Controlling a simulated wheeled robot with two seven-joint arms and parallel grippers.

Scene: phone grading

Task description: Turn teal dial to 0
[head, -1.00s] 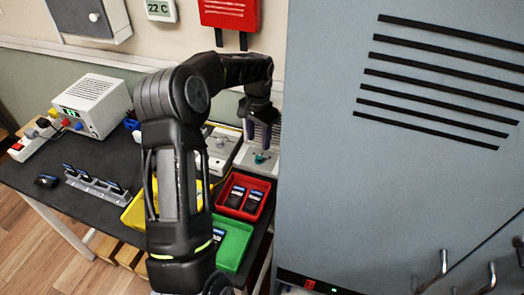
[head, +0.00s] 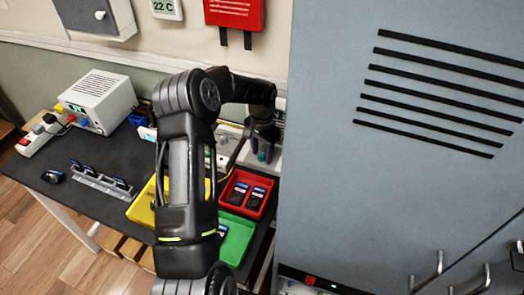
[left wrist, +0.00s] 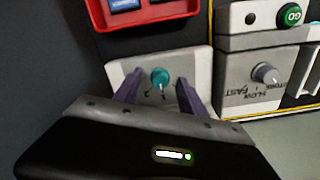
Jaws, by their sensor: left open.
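The teal dial (left wrist: 160,78) sits on a pale grey panel box (left wrist: 198,70) in the left wrist view, with dark marks on the panel near it. My left gripper (left wrist: 153,88) is open, with its two purple fingers on either side of the dial. I cannot tell whether the fingers touch it. In the head view my left gripper (head: 263,152) is over the back right of the table, and the dial is mostly hidden there. My right gripper is not in view.
A box with a grey knob and a green GO button (left wrist: 290,14) stands beside the dial box. A red tray (head: 262,211) holding phones, a green tray (head: 244,230) and a yellow tray (head: 140,212) lie nearby. A tall grey cabinet (head: 400,190) stands close on the right.

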